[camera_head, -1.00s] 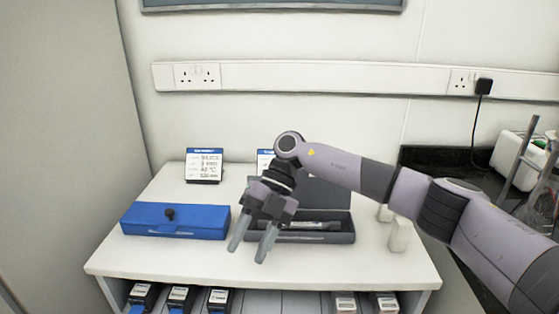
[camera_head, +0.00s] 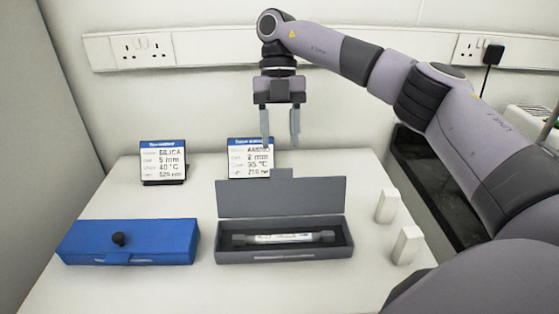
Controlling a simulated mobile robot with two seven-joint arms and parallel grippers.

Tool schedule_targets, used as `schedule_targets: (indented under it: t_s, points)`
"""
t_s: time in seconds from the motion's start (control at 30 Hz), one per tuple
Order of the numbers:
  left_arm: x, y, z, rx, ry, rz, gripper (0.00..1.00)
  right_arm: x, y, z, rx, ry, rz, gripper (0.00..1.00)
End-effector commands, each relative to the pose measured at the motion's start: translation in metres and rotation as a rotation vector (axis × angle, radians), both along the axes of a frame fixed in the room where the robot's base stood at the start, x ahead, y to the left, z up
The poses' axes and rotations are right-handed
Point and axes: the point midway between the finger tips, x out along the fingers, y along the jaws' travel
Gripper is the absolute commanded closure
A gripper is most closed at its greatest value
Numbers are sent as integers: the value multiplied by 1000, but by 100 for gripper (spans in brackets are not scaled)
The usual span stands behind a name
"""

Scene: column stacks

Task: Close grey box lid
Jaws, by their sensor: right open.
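The grey box (camera_head: 285,256) stands on the white table, right of its middle. Its grey lid (camera_head: 281,199) stands raised at the back edge, with a small tab at its top. A column (camera_head: 284,238) with dark end caps and a white label lies inside the box. My right gripper (camera_head: 280,144) is open and empty, fingers pointing down. In the picture it appears above the lid, in front of the rear sign; it looks apart from the lid. My left gripper is not in view.
A closed blue box (camera_head: 155,240) with a black knob stands left of the grey box. Two sign cards, a left one (camera_head: 163,161) and a right one (camera_head: 243,160), stand behind. Two white blocks (camera_head: 387,206) (camera_head: 407,245) stand to the right.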

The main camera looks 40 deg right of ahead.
Motion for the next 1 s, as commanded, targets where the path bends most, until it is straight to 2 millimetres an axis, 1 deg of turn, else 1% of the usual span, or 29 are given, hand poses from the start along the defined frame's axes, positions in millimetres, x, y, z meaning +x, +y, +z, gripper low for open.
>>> schedule_targets:
  t_s: [0.23, 0.5, 0.67, 0.9, 0.93, 0.97, 1.0]
  points:
    - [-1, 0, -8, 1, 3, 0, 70, -9, 5, -26, 0, 2, 2, 53]
    - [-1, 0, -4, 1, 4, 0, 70, -20, 12, -56, 0, 2, 2, 53]
    - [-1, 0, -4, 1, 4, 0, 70, -23, 14, -64, 1, 1, 1, 53]
    - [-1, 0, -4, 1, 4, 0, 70, -23, 14, -66, 1, 1, 1, 53]
    - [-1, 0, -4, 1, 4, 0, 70, -23, 14, -65, 1, 1, 1, 60]
    - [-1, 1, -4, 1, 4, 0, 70, -23, 14, -65, 1, 1, 1, 69]
    - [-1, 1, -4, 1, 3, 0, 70, -23, 14, -65, 1, 1, 1, 82]
